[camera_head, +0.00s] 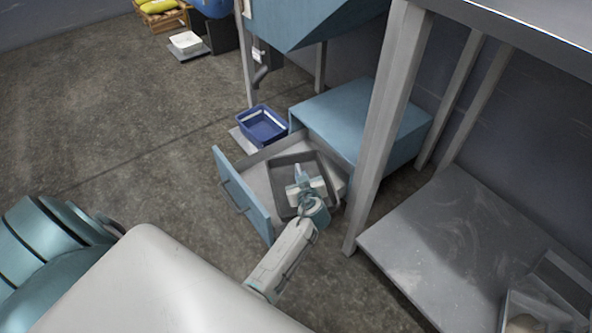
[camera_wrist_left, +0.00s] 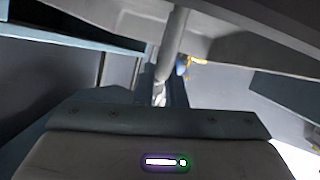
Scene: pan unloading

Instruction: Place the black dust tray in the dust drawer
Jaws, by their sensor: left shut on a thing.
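The dust drawer (camera_head: 243,196) is pulled out from a blue cabinet, its blue front facing left and its grey inside showing. The dark dust tray (camera_head: 281,186) is over or inside the open drawer, toward its right part. I cannot tell whether its underside touches the drawer floor. My left gripper (camera_head: 303,176) is above the tray and shut on it. The gripper and wrist hide part of the tray, and the contact itself is hidden. In the left wrist view neither the tray nor the fingertips can be made out. My right gripper is not in view.
The blue cabinet (camera_head: 345,112) stands behind the drawer, and a blue bin (camera_head: 263,125) is at its far left. A grey table leg (camera_head: 388,125) rises close to the right of my left arm. A low grey shelf (camera_head: 445,235) is at the right. Open floor lies to the left.

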